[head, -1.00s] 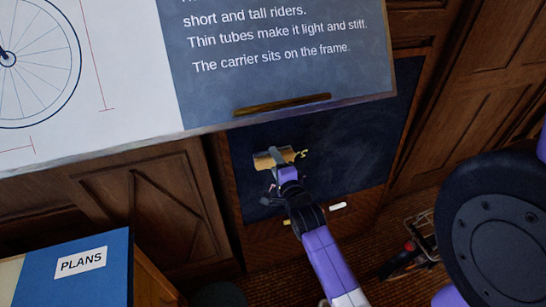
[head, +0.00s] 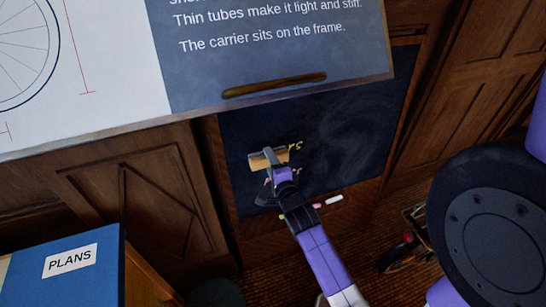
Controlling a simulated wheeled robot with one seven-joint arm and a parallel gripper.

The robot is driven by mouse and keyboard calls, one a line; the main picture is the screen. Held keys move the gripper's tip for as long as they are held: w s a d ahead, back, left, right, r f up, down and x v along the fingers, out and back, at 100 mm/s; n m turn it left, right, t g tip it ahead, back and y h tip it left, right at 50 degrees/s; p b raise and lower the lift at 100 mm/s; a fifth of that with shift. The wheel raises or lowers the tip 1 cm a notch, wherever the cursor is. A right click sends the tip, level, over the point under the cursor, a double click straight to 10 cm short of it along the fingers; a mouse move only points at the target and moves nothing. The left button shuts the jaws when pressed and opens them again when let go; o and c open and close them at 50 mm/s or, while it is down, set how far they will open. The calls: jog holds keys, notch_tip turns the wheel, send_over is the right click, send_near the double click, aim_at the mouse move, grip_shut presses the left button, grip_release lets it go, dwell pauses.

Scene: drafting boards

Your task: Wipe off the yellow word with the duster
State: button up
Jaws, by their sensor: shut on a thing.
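My gripper (head: 272,178) is shut on the duster (head: 258,161), a tan block with a grey top, and holds it against or just in front of the dark chalkboard (head: 345,140). I cannot tell whether it touches the board. A short bit of yellow writing (head: 297,147) shows just right of the duster. The rest of the yellow word, if any, is hidden behind the duster and gripper. A little pink marking shows beside the gripper, partly covered.
A panel with a bicycle drawing and white text (head: 265,50) overhangs the chalkboard's top, with a brown bar (head: 274,86) at its lower edge. Chalk pieces (head: 334,199) lie below the board. A blue box labelled PLANS (head: 70,260) stands at lower left.

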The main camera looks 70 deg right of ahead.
notch_tip(320, 180, down, 7)
jog(key=b, duration=0.4)
jog(key=shift+x, duration=2.85)
jog(key=shift+x, duration=1.05)
jog(key=shift+w+a+f, duration=0.1)
jog(key=shift+a+f, duration=0.05)
jog(key=s+d+p, duration=0.2)
jog(key=p, duration=0.3)
jog(key=shift+s, duration=0.4)
jog(key=shift+d, duration=0.1)
